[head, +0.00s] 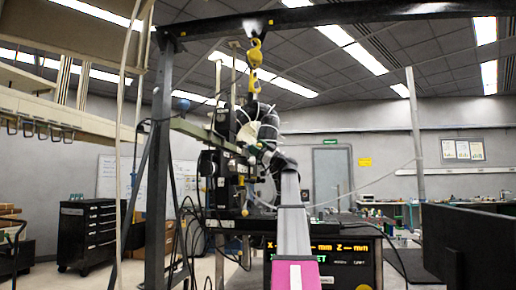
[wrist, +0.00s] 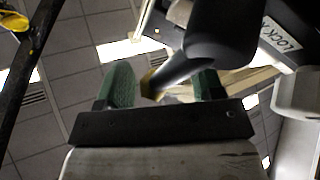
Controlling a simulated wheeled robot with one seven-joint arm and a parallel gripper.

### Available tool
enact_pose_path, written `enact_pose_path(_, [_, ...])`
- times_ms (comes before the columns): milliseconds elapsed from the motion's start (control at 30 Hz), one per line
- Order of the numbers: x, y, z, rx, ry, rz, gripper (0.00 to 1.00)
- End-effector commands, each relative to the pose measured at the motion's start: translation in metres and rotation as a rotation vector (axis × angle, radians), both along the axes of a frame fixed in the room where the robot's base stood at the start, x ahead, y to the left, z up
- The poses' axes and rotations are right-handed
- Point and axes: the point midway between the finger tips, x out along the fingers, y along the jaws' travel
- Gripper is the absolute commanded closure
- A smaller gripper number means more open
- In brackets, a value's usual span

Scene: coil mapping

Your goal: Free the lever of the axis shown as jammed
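In the wrist view my gripper (wrist: 163,88) has its two green fingers set apart. A thick dark lever-like bar (wrist: 220,40) with a yellow tip (wrist: 152,85) slants down from the upper right toward the gap between them; I cannot tell whether it touches a finger. A white label reading LOCK-X (wrist: 281,35), its end cut off, sits to its right. In the head view the dark measuring stage (head: 212,165) stands behind my arm, which hides part of it. A display (head: 345,262) shows X and Z with dashes; my arm covers part of its second line.
A dark gantry beam (head: 350,14) crosses overhead with a yellow hoist hook (head: 255,52) hanging above the stage. Cables hang at the left. A black drawer cabinet (head: 88,232) stands at the left, and a dark panel (head: 470,240) at the right.

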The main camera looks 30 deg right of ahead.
Motion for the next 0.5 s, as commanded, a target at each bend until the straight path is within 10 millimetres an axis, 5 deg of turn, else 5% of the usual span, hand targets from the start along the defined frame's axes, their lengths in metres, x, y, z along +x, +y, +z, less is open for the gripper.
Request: enact_pose_path(500, [-0.015, -0.015, -0.015, 0.004, 0.001, 0.0, 0.39])
